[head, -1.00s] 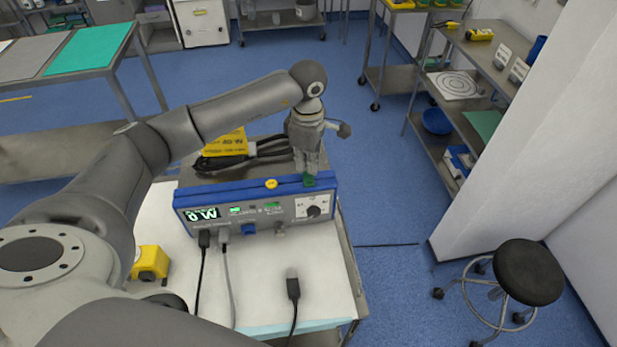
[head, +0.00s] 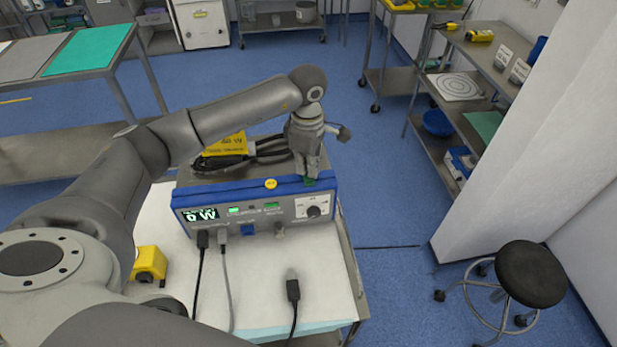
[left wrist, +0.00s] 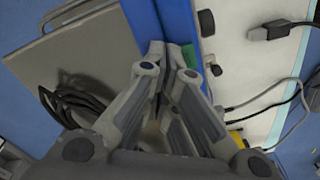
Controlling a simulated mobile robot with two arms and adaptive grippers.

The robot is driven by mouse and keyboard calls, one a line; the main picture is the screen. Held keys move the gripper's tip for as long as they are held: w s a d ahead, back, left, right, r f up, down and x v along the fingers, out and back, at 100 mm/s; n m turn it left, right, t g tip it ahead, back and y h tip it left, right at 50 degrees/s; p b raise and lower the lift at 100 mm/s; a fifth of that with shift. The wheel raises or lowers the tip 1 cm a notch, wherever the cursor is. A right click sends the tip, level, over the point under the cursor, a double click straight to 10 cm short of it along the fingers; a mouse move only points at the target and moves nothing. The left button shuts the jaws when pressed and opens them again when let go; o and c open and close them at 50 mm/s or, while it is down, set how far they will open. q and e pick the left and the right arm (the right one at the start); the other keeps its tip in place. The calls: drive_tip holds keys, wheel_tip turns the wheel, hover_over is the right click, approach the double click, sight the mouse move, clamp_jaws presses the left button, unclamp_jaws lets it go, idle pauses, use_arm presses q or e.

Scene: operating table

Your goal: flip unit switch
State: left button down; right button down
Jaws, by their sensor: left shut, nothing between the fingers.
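The unit (head: 224,199) is a blue-topped box with a pale front panel, standing on the white-topped cart. Its front has a lit display (head: 201,214), small green lights and a round dial (head: 314,211). A small green switch (head: 309,181) sits on the top front edge at the right; it also shows in the left wrist view (left wrist: 190,56). My left gripper (head: 310,176) is shut and empty, pointing down with its fingertips at the green switch. I cannot tell whether they touch it; the fingers partly hide it. My right gripper is not in view.
A yellow device (head: 149,263) sits at left. A stool (head: 530,273) and shelf (head: 470,90) stand right.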

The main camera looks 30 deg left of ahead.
use_arm(q)
drive_tip(key=shift+s+f, duration=0.15)
drive_tip(key=shift+f, duration=0.05)
drive_tip(key=shift+r+p, duration=0.35)
drive_tip(key=shift+r, duration=0.45)
drive_tip(key=shift+r+p, duration=1.3)
drive_tip(key=shift+r, duration=1.45)
drive_tip(key=shift+f, duration=0.1)
